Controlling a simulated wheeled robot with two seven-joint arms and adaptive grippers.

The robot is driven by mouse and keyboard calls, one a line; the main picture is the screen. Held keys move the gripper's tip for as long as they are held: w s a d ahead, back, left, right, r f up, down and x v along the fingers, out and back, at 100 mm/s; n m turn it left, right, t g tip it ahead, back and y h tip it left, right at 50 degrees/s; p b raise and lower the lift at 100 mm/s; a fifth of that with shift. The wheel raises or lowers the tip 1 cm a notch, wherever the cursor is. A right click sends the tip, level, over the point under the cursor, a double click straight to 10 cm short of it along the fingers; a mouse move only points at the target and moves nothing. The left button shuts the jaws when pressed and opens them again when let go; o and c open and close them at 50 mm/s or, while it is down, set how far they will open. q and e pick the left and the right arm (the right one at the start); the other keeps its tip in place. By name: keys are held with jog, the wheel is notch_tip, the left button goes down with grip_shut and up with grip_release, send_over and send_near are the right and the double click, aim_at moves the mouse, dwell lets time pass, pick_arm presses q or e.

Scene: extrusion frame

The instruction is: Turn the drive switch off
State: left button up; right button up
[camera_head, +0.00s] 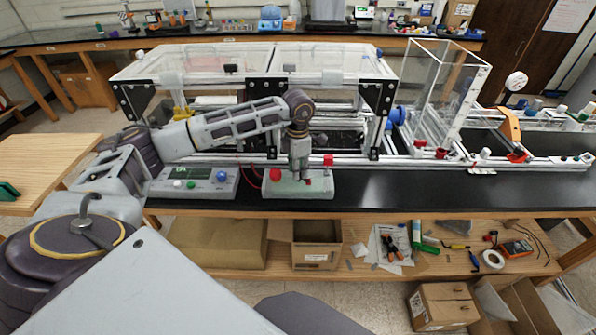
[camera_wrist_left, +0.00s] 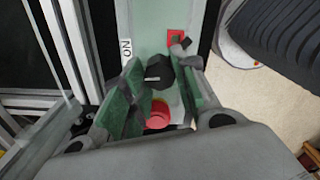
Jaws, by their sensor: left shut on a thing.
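The pale green control box (camera_head: 318,191) sits on the black bench top at its front edge, in front of the extrusion frame. It has a red round button (camera_head: 275,174) on its left, and this shows in the left wrist view (camera_wrist_left: 158,116). A dark switch knob (camera_wrist_left: 159,72) with a light pointer mark stands on the box. My left gripper (camera_head: 300,178) reaches down over the box. In the left wrist view its green-padded fingers (camera_wrist_left: 160,82) are shut on the knob. In the head view the fingers hide the knob. My right gripper is not in view.
A grey power supply (camera_head: 196,182) with a display stands left of the box, with red wires between. The extrusion frame (camera_head: 240,160) with clear panels rises behind. The bench (camera_head: 440,192) is clear to the right.

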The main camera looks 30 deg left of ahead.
pick_arm(q)
jog(key=n+b, duration=0.1)
jog(key=n, duration=0.3)
jog(key=shift+n+b, duration=0.4)
jog(key=shift+n, duration=1.8)
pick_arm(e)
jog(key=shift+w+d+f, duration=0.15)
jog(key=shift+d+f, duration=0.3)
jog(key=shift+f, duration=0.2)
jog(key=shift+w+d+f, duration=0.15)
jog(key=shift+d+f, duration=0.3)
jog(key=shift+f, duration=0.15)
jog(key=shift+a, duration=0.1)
pick_arm(q)
jog(key=shift+c, duration=0.2)
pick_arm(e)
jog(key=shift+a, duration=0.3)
pick_arm(q)
jog(key=o, duration=1.1)
jog(key=shift+c, duration=0.2)
